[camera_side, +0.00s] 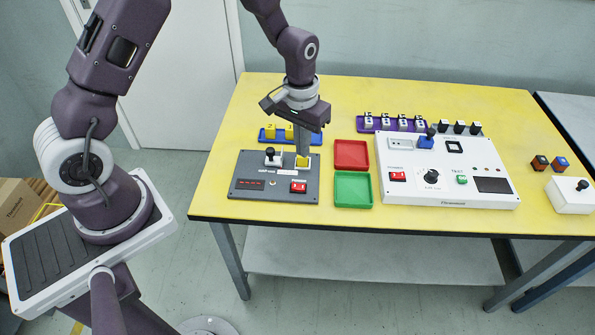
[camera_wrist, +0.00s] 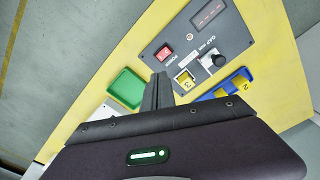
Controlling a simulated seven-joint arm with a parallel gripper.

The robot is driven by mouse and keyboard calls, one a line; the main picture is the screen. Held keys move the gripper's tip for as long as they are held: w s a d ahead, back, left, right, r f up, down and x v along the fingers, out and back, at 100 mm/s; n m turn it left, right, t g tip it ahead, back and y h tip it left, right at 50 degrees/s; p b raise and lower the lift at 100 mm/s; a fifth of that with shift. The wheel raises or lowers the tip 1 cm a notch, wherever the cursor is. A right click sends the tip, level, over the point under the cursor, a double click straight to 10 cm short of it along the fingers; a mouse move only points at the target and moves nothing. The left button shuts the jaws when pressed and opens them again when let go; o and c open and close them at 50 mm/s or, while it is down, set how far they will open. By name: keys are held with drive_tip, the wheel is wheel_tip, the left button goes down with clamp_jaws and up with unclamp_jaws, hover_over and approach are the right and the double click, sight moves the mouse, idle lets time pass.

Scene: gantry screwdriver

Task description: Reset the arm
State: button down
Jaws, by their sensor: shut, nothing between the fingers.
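My gripper (camera_side: 303,148) is shut and points down over the dark grey control panel (camera_side: 252,190) on the yellow table (camera_side: 223,150). In the side view its fingertips are just above or at the yellow block (camera_side: 303,163) on the panel; I cannot tell whether they touch. In the wrist view the shut fingers (camera_wrist: 158,90) hold nothing, and the yellow block (camera_wrist: 185,79), marked 3, sits beside them in the panel. The panel also carries a black-knobbed lever (camera_side: 270,154) and a red switch (camera_side: 299,187).
A blue tray (camera_side: 262,138) with yellow blocks stands behind the panel. Red (camera_side: 351,154) and green (camera_side: 353,188) trays lie right of it, then a white console (camera_side: 445,190). A purple rack (camera_side: 388,128) stands behind the console. A white box (camera_side: 570,196) and two small cubes sit at the far right.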

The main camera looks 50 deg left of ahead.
drive_tip(key=s+r+m+t, duration=0.15)
drive_tip(key=s+r, duration=0.25)
drive_tip(key=r, duration=0.9)
drive_tip(key=s+d+r+t, duration=0.1)
drive_tip(key=s+r, duration=0.4)
drive_tip(key=s, duration=0.5)
drive_tip(key=s+d+r+m+t, duration=0.1)
drive_tip(key=s+r+t, duration=0.1)
drive_tip(key=s+r, duration=0.4)
drive_tip(key=s, duration=0.4)
drive_tip(key=shift+r, duration=0.25)
